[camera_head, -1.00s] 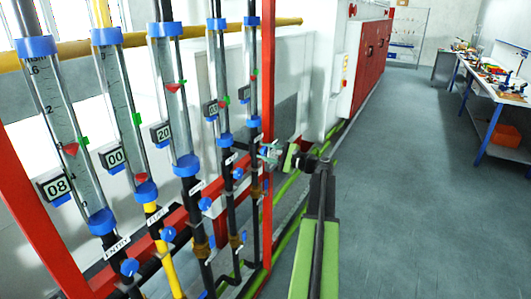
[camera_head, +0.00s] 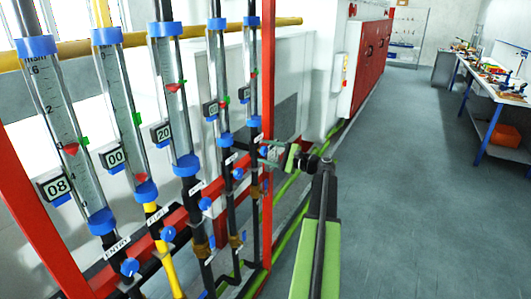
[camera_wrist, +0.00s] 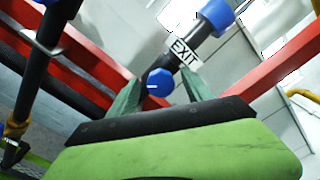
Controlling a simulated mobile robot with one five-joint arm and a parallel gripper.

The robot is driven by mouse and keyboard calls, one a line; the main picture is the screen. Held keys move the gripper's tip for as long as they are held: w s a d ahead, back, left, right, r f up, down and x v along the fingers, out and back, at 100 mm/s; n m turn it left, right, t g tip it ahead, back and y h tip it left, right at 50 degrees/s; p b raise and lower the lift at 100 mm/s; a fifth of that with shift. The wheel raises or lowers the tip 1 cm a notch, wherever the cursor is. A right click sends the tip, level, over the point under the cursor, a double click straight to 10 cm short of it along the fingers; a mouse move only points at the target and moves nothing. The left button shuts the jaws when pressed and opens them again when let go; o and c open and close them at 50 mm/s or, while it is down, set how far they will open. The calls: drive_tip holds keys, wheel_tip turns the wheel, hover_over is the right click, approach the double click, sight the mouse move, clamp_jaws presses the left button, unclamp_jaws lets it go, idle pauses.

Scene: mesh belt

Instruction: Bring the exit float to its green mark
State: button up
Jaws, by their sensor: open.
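A row of glass flow tubes with red floats and green marks stands at left in the head view. The EXIT label (camera_wrist: 184,52) shows on a dark pipe in the wrist view. A blue knob (camera_wrist: 160,82) sits on that pipe below the label. My gripper (camera_wrist: 160,90) is open, with one finger on each side of the knob; I cannot tell whether they touch it. In the head view my gripper (camera_head: 272,153) is at the farthest tube (camera_head: 251,70), by the red post. That tube's red float (camera_head: 253,74) is too small to read exactly against its mark.
A red frame post (camera_head: 267,100) stands close to my gripper. Other blue knobs, such as one on a nearer pipe (camera_head: 206,204), line the lower pipes. Clear grey floor (camera_head: 420,200) lies to the right, with a workbench (camera_head: 485,85) farther back.

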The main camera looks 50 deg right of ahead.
drive_tip(key=v, duration=1.6)
drive_tip(key=shift+s, duration=0.4)
drive_tip(key=shift+d, duration=0.1)
